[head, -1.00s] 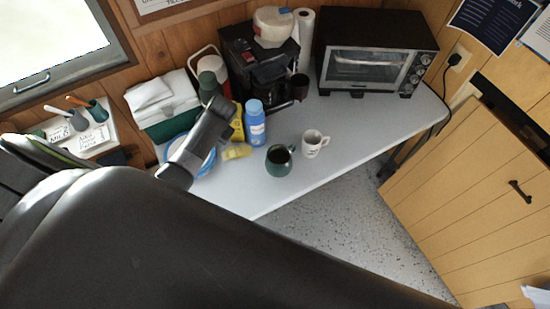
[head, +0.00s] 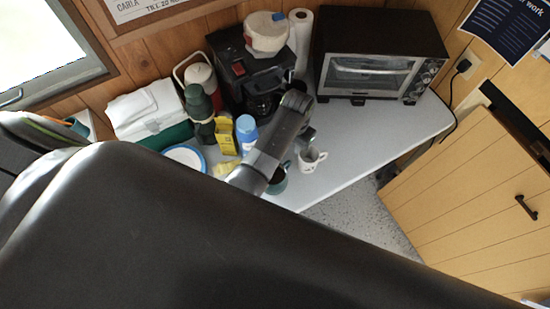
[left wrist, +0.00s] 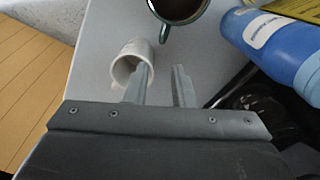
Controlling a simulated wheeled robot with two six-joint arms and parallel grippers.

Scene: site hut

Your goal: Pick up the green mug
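The green mug (head: 279,184) stands on the light worktop in the head view, largely hidden behind my left arm. In the left wrist view the green mug (left wrist: 163,33) is at the top edge, cut off, with a dark inside and its handle towards my gripper. My left gripper (head: 306,137) is above the worktop. In the left wrist view the left gripper (left wrist: 160,78) has its two fingers apart with nothing between them, short of the green mug. A white mug (head: 312,160) is close by; in the left wrist view the white mug (left wrist: 128,62) is partly behind one finger.
A blue bottle (head: 246,132), a yellow box (head: 226,136) and a dark green flask (head: 199,110) stand left of the mugs. A coffee maker (head: 240,62) and a toaster oven (head: 375,60) stand behind. The worktop's right part (head: 385,125) is clear.

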